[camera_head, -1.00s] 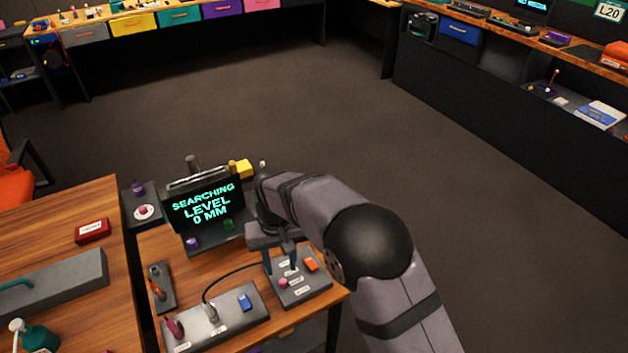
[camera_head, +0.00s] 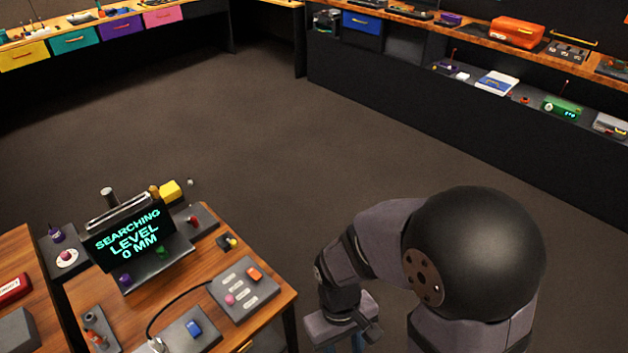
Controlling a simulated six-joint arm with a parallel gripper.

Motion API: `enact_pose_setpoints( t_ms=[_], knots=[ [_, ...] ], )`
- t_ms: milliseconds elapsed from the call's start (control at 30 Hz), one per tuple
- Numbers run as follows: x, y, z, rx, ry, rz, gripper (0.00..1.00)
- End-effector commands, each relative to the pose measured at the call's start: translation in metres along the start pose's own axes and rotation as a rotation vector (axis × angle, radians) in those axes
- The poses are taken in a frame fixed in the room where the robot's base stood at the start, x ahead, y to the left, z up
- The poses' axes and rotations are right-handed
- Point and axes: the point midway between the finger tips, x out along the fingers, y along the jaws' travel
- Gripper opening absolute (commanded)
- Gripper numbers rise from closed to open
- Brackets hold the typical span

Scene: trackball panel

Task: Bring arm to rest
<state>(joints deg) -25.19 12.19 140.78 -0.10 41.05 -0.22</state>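My gripper (camera_head: 350,335) is at the bottom of the picture, right of the wooden table (camera_head: 190,288) and past its right edge. It points down over the dark floor, and its fingertips are cut off or hidden at the lower border, so I cannot see whether it is open. I see nothing held in it. My arm is bent, with a large dark round joint at the right. The screen (camera_head: 130,237) on the table reads "SEARCHING LEVEL 0 MM". A grey panel (camera_head: 243,290) with orange and pink buttons lies at the table's right side, clear of my gripper.
A yellow block (camera_head: 171,190) is behind the screen. A second table (camera_head: 20,255) stands at the left. A long shelf unit (camera_head: 480,120) lines the right. The floor (camera_head: 280,150) between is open.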

Motion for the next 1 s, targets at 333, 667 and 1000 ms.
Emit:
enact_pose_setpoints(
  t_ms=[333,667,1000],
  knots=[
    [-0.052,0.076,0.016,0.359,0.227,-0.046,0.35],
    [-0.054,0.094,0.021,0.442,0.241,-0.053,0.35],
    [-0.054,0.094,0.02,0.44,0.241,-0.053,0.35]
  ],
)
